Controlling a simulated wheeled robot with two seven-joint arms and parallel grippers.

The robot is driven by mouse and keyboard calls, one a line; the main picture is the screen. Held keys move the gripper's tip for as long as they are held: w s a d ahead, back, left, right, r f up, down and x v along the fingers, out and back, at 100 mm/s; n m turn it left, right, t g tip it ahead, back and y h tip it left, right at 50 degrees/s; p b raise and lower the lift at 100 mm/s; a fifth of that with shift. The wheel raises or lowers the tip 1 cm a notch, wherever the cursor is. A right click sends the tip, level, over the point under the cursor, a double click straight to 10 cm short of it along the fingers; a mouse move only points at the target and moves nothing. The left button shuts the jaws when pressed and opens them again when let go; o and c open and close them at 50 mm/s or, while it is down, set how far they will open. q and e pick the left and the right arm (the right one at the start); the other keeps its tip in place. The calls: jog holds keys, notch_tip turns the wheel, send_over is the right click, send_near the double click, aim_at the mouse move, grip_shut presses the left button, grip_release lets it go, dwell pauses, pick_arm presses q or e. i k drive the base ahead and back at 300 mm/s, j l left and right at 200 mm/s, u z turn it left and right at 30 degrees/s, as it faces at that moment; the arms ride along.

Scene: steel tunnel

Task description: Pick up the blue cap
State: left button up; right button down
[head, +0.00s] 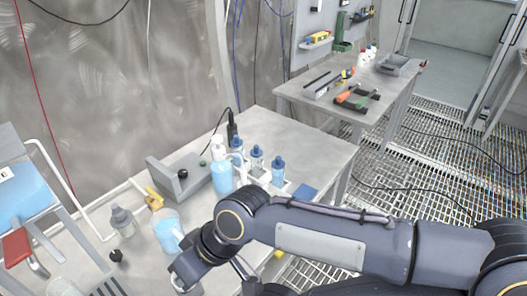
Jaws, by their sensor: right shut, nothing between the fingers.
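Three clear bottles with blue caps stand near the back of the near table: one cap at the left (237,143), one in the middle (257,152) and one at the right (279,161). I see no loose blue cap that I can make out. My right arm reaches in from the right, across the front of the table. My right gripper (182,281) is low at the front, left of and nearer than the bottles, shut and empty. My arm hides part of the table. My left gripper does not show.
A second table (300,88) with tools stands behind.

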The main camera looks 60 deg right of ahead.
aim_at(256, 153)
jog(key=z, duration=0.45)
jog(key=k+l+z, duration=0.1)
jog(key=z, duration=0.4)
jog(key=l+z, duration=0.1)
jog(key=z, duration=0.35)
jog(key=k+l+z, duration=0.1)
jog(key=z, duration=0.4)
jog(key=i+l+u, duration=0.1)
jog(key=u, duration=0.4)
jog(key=l+u, duration=0.15)
jog(key=u, duration=0.3)
jog(key=l+u, duration=0.15)
jog(key=u, duration=0.35)
jog(key=l+u, duration=0.2)
jog(key=u, duration=0.25)
jog(key=l+u, duration=0.15)
jog(key=l, duration=0.3)
jog(key=k+l+u, duration=0.15)
jog(key=l, duration=0.25)
jog(key=l+u, duration=0.2)
jog(key=l, duration=0.25)
jog(key=k+l+u, duration=0.15)
jog(key=l, duration=0.2)
jog(key=k+l, duration=0.2)
jog(key=l, duration=0.2)
